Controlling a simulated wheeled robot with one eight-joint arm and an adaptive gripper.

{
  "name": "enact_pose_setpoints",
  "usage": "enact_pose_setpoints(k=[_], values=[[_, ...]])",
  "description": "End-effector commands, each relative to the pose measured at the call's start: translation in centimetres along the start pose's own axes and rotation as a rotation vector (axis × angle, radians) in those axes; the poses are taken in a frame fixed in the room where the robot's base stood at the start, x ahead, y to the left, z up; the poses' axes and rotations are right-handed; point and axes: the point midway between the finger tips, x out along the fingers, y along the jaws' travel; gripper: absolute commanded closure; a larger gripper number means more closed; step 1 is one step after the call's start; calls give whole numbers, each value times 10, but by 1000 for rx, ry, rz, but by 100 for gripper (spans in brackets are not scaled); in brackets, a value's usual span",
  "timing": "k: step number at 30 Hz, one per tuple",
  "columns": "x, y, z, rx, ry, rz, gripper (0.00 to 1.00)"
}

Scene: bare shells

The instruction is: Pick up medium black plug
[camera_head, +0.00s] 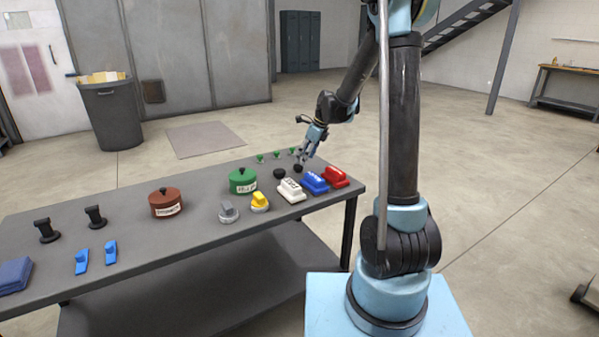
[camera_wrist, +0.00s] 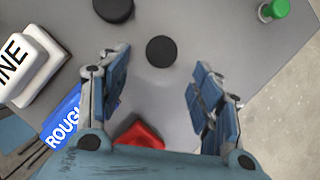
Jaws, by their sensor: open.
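Two round black plugs lie on the grey table near its right end. The smaller one (camera_head: 297,168) is just below my gripper (camera_head: 304,158). In the wrist view this smaller plug (camera_wrist: 161,51) shows between and just beyond the fingertips of my open, empty gripper (camera_wrist: 160,76), untouched. The larger black plug (camera_head: 279,172) is to its left; in the wrist view it (camera_wrist: 114,8) is cut off by the top edge. No label shows which of the two is the medium one.
White (camera_head: 291,191), blue (camera_head: 315,184) and red (camera_head: 336,177) blocks stand close by in front. Green (camera_head: 242,181) and brown (camera_head: 166,203) lidded pots stand further left. The table ends just right of the red block.

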Motion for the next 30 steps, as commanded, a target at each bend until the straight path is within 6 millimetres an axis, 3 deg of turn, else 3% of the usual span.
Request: enact_pose_setpoints(k=[15,24,26,30], values=[[49,-3,9,-1,0,0,41],[51,-3,9,0,0,0,41],[51,-3,9,0,0,0,52],[51,-3,9,0,0,0,84]])
